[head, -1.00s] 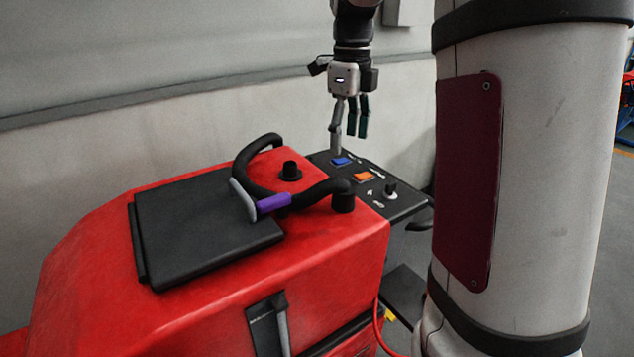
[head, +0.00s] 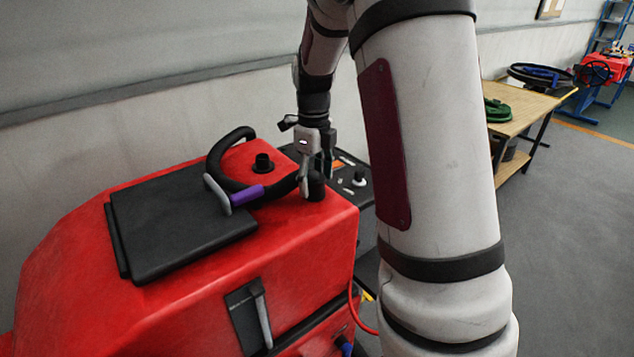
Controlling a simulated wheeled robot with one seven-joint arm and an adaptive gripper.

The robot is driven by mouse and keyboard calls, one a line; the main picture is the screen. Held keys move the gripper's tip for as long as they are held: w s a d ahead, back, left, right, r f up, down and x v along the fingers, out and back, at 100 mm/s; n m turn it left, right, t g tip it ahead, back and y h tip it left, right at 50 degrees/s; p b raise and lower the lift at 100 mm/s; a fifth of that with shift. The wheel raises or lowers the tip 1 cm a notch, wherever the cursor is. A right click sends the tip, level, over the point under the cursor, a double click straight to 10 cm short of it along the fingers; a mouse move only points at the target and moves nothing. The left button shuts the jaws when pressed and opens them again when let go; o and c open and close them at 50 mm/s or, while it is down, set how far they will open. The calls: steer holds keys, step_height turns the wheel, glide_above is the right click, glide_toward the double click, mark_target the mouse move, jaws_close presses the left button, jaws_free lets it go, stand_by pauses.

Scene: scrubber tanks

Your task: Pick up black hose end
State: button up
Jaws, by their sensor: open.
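A black hose (head: 224,155) loops over the top of the red scrubber tank (head: 130,215), with a purple band (head: 247,192) beside a grey bracket (head: 217,193). The black hose end (head: 316,190) is at the tank's right edge, short and upright. My gripper (head: 315,181) points down at the hose end with its fingers open. One grey finger shows just left of the hose end and a darker finger behind it to the right. I cannot tell whether either finger touches it.
A black lid (head: 180,220) and a black round port (head: 263,162) are on the tank top. A control panel (head: 350,175) lies just behind the gripper, partly hidden by my arm. A wooden table (head: 515,105) with a green coil stands at right; open floor lies before it.

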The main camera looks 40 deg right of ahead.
steer(key=shift+f, duration=0.55)
steer(key=c, duration=1.4)
steer(key=shift+o, duration=0.2)
steer(key=shift+w+r+b, duration=0.15)
steer(key=shift+r+b, duration=0.15)
steer(key=shift+r, duration=0.5)
steer(key=shift+a+r+b, duration=0.2)
steer(key=shift+r, duration=0.3)
steer(key=shift+a+r+b, duration=0.2)
steer(key=shift+r, duration=0.3)
steer(key=s+a, duration=0.2)
steer(key=a, duration=0.2)
steer(key=s+a+r, duration=0.1)
steer(key=s+a, duration=0.2)
steer(key=a, duration=0.1)
steer(key=s+a+b, duration=0.1)
steer(key=s+a, duration=0.1)
steer(key=a, duration=0.3)
steer(key=shift+s+r, duration=0.15)
steer(key=shift+r, duration=0.05)
steer(key=shift+s+a+r+p, duration=0.2)
steer(key=shift+r+p, duration=0.15)
steer(key=shift+r, duration=0.15)
steer(key=shift+r+p, duration=0.8)
steer(key=shift+r, duration=0.2)
steer(key=shift+w, duration=0.1)
